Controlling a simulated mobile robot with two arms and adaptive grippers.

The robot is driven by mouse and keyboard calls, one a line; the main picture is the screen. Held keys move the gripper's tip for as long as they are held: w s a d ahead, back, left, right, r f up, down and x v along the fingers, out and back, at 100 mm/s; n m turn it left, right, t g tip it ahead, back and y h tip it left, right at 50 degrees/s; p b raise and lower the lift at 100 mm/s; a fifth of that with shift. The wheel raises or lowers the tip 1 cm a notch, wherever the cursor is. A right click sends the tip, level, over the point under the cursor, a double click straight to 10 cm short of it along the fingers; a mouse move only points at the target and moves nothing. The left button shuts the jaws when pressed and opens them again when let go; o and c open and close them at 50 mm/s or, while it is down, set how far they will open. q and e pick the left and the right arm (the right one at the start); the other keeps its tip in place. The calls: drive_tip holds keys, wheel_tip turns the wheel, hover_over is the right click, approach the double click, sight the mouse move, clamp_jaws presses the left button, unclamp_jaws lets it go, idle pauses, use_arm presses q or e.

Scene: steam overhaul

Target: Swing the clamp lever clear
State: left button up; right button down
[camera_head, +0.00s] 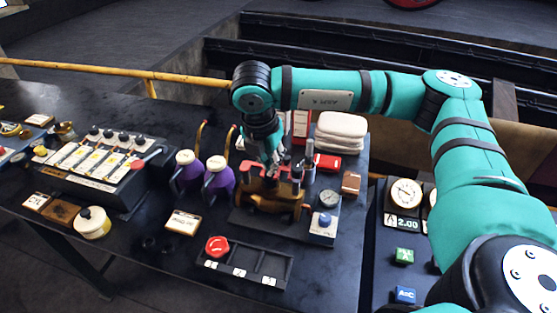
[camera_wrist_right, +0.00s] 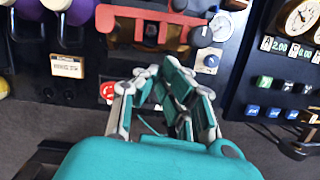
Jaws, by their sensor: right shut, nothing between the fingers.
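My right gripper (camera_head: 271,172) points down over a brass-coloured fixture (camera_head: 266,203) on a dark base plate. Its fingers are shut and empty. In the right wrist view the shut fingers (camera_wrist_right: 172,68) show just below a red bar (camera_wrist_right: 150,14), which crosses the brass fixture and has short ends turned down. This red bar may be the clamp lever, but I cannot be sure. Whether the fingertips touch it is unclear. In the head view my gripper hides much of the fixture's top. My left gripper is out of view.
White folded pads (camera_head: 341,130) lie behind.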

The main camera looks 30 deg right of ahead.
sight(278, 176)
drive_tip(key=w+d+f+p, duration=0.1)
drive_tip(key=d+f+p, duration=0.1)
drive_tip(key=f, duration=0.1)
drive_tip(key=w+d+f+p, duration=0.1)
drive_tip(key=d+f+p, duration=0.1)
drive_tip(key=shift+w+f, duration=0.2)
drive_tip(key=shift+w, duration=0.1)
drive_tip(key=shift+w+d+f, duration=0.1)
drive_tip(key=shift+w+d, duration=0.1)
drive_tip(key=shift+d, duration=0.1)
